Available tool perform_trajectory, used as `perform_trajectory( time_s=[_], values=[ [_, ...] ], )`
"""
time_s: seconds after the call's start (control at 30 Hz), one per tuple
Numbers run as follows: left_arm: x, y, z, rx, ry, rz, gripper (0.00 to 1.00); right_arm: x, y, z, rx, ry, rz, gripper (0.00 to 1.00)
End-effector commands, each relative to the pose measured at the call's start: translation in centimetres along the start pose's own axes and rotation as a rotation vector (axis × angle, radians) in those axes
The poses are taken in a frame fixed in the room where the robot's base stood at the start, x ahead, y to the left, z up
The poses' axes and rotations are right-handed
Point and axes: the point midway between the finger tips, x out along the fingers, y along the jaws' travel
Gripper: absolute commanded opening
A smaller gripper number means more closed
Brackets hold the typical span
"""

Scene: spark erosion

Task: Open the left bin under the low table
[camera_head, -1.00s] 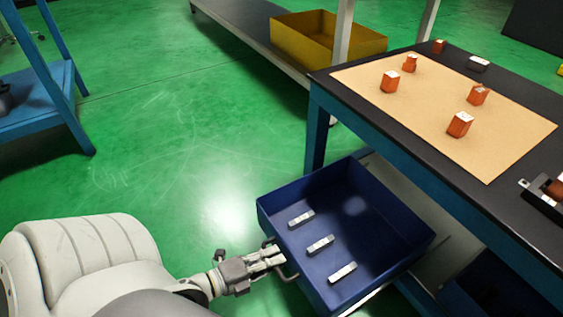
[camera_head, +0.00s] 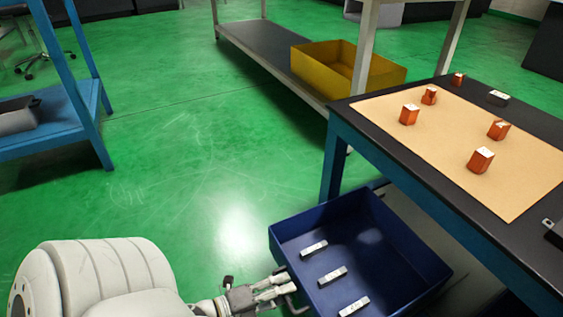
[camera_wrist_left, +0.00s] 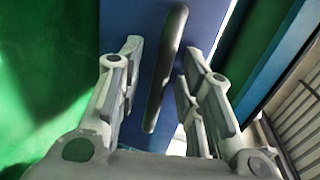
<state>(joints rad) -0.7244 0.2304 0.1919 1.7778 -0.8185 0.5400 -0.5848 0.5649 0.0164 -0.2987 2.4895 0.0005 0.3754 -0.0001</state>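The blue bin (camera_head: 283,262) stands pulled out from beneath the low table (camera_head: 345,150), its open top showing. Several small pale bars lie in it, among them a pale bar (camera_head: 333,276). My left gripper (camera_head: 282,285) is at the bin's front handle (camera_head: 294,302). In the left wrist view, the dark handle (camera_wrist_left: 166,70) runs between the two fingers of my left gripper (camera_wrist_left: 162,55), with gaps on both sides, so it is open around the handle. My right gripper is out of view.
The table top carries a tan mat (camera_head: 440,130) with several orange blocks. A yellow bin (camera_head: 375,72) sits on a low shelf behind. A blue rack (camera_head: 60,130) stands at the left. The green floor (camera_head: 200,150) between is clear.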

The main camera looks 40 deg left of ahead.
Motion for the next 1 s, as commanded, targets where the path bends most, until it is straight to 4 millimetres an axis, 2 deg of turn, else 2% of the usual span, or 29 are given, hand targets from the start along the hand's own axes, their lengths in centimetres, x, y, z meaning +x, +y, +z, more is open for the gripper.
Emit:
perform_trajectory(
  time_s=[0.17, 0.4, 0.53, 0.7, 1.0],
  values=[
    [-2.8, 0.1, -0.1, -0.002, -0.001, 0.005, 0.34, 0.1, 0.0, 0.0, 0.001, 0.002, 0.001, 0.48],
    [-8.0, 0.1, 0.0, -0.003, -0.002, 0.005, 0.34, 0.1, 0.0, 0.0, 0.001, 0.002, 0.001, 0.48],
    [-10.1, 0.1, 0.0, -0.002, -0.001, 0.003, 0.34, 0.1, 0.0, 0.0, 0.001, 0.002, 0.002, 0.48],
    [-11.5, 0.1, 0.0, -0.001, 0.0, 0.001, 0.34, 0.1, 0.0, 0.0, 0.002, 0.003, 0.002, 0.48],
    [-11.7, 0.0, 0.0, 0.0, -0.001, 0.001, 0.34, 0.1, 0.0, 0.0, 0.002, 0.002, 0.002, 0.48]
  ],
)
